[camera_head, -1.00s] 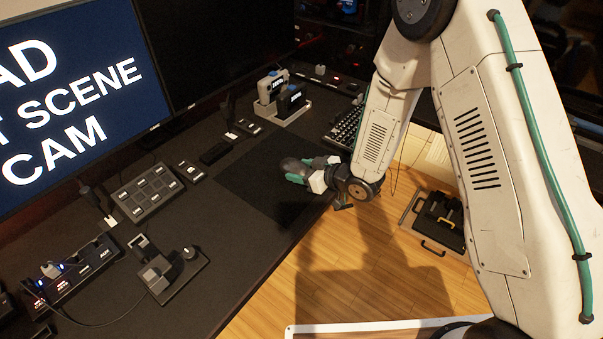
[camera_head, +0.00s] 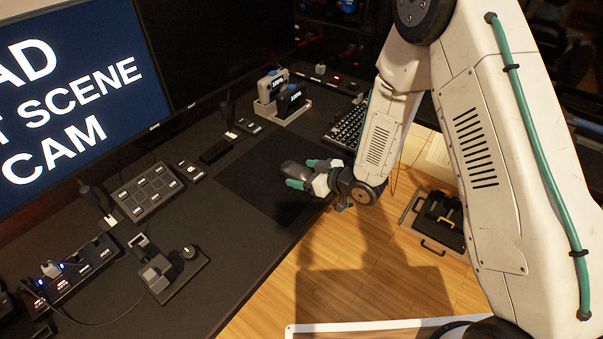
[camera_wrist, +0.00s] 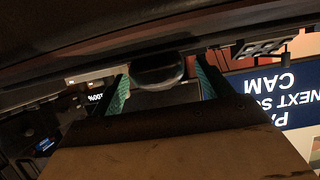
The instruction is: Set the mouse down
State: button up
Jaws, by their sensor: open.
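The dark grey mouse (camera_head: 295,169) is at the dark mouse pad (camera_head: 245,180) near the desk's front edge. My gripper (camera_head: 304,174) is beside it, with its teal fingers just behind the mouse's near end. In the wrist view the mouse (camera_wrist: 157,70) shows beyond the gap between the two teal fingers (camera_wrist: 160,84), which stand apart. The gripper is open. The mouse seems to rest on the pad, though its underside is hidden.
A black keyboard (camera_head: 347,128) lies right of the pad. A button panel (camera_head: 147,192) and a joystick unit (camera_head: 170,270) stand to the left. A charging dock (camera_head: 283,112) is behind. Wooden floor (camera_head: 345,270) lies beyond the desk's front edge.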

jog(key=v, duration=1.1)
jog(key=w+d+r+m+h, duration=0.25)
jog(key=d+r+h, duration=0.35)
jog(key=d+r, duration=0.3)
jog(key=s+d+r+m+h, duration=0.3)
jog(key=s+d+r+h, duration=0.15)
jog(key=d+r, duration=0.3)
jog(key=s+r+m+g, duration=0.1)
jog(key=s+r, duration=0.3)
jog(key=s, duration=0.4)
jog(key=s+r+m+g, duration=0.2)
jog(key=s+r+g, duration=0.1)
jog(key=s, duration=0.6)
jog(key=s+r+m+g, duration=0.2)
jog(key=s+r+g, duration=0.1)
jog(key=s, duration=0.6)
jog(key=shift+r, duration=0.85)
